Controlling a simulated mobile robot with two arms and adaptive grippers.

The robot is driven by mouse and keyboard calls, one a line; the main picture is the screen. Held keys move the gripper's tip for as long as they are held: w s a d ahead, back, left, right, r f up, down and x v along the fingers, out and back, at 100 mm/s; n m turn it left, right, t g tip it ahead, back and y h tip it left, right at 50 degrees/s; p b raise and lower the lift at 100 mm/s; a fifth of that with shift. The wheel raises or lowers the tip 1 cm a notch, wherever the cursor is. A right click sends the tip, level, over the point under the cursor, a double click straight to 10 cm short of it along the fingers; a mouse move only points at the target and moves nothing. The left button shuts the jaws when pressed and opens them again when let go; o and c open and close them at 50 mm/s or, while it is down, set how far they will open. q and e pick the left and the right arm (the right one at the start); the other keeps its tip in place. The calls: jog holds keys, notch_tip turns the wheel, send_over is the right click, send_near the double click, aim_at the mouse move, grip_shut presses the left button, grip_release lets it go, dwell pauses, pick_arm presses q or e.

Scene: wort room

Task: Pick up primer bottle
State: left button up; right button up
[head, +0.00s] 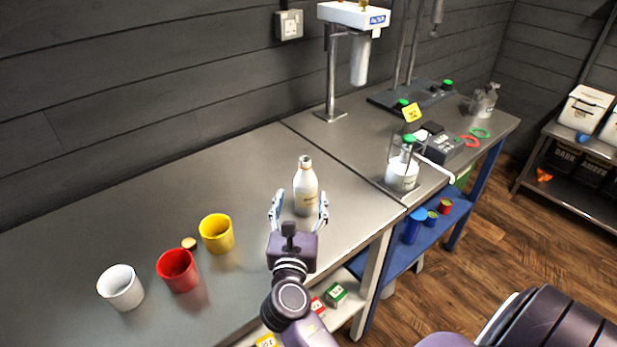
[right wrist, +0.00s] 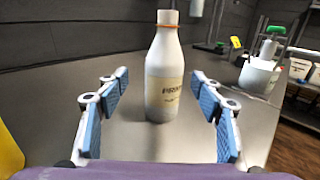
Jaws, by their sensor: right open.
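The primer bottle (head: 306,188) is white with a cream label and an orange ring below its cap. It stands upright on the grey bench. In the right wrist view the bottle (right wrist: 165,75) shows part of its label text. My right gripper (head: 299,208) is open, with its fingers spread to the left and right of the bottle's line. In the right wrist view the gripper (right wrist: 160,105) shows blue finger pads, with visible gaps on both sides of the bottle. The bottle stands at or just beyond the fingertips, not gripped. My left gripper is not in view.
Yellow (head: 217,234), red (head: 178,270) and white (head: 121,287) cups stand on the bench (head: 90,225) to the left. A white green-capped bottle (head: 402,172) stands to the right near a grey device (head: 440,147). The bench between the primer bottle and the wall is clear.

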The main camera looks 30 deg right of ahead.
aim_at(305, 190)
jog(key=shift+r, duration=0.4)
jog(key=shift+w+d+r+p, duration=0.1)
jog(key=shift+r+p, duration=0.25)
jog(key=shift+r, duration=0.1)
jog(key=shift+w+d+f+p, duration=0.25)
jog(key=shift+w+d+p, duration=0.15)
jog(key=shift+w+d, duration=0.7)
jog(key=shift+x, duration=1.05)
jog(key=shift+s+d+f, duration=0.1)
jog(key=shift+d+f, duration=0.05)
jog(key=c, duration=1.4)
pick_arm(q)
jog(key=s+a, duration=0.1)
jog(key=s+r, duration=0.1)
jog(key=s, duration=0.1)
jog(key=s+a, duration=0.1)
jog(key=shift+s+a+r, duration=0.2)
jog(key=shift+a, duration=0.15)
pick_arm(e)
jog(key=shift+c, duration=0.2)
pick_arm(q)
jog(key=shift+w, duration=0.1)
